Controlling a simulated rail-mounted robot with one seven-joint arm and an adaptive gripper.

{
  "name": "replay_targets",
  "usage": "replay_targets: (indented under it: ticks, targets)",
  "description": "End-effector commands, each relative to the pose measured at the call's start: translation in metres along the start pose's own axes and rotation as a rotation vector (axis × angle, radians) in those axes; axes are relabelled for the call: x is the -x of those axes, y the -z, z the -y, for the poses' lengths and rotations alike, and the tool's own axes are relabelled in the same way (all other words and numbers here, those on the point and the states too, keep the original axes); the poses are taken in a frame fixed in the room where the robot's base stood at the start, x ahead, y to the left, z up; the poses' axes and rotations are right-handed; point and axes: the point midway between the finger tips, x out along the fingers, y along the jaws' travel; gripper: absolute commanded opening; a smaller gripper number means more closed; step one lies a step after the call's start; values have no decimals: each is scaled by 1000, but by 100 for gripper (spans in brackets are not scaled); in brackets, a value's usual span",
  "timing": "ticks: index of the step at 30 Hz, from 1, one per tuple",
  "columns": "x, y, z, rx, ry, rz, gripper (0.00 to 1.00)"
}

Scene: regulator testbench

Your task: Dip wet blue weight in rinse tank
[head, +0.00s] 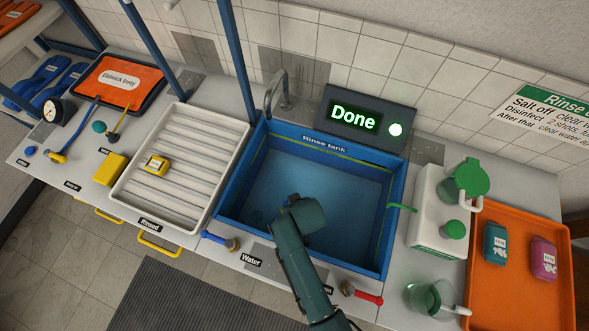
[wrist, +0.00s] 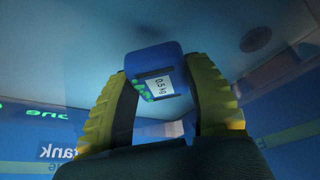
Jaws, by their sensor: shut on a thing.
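The blue weight (wrist: 152,60), with a label reading 0.5 kg, is held between the two yellow ridged fingers of my gripper (wrist: 160,85) in the wrist view. The wrist view is blue-tinted and hazy, with mirrored lettering. In the head view my gripper (head: 287,205) is down inside the blue-rimmed rinse tank (head: 228,190), near the middle of the water. There my own arm hides most of the weight. The display (head: 354,116) behind the tank reads "Done" beside a lit green-white light (head: 395,130).
A curved tap (head: 278,88) stands at the tank's back left. A white ribbed tray (head: 186,150) holding a yellow weight (head: 156,165) is left. A white dispenser (head: 437,205) and an orange tray (head: 512,285) with teal and pink weights are right. Blue and red valves sit along the front.

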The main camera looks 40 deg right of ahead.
Motion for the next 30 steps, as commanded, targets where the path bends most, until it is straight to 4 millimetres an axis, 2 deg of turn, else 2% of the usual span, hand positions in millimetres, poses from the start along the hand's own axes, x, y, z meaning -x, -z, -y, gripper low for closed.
replay_targets:
  ticks: [11,30]
  targets:
    - [5,-10,12,-3,4,3,11]
    - [-5,13,-13,-2,2,-2,11]
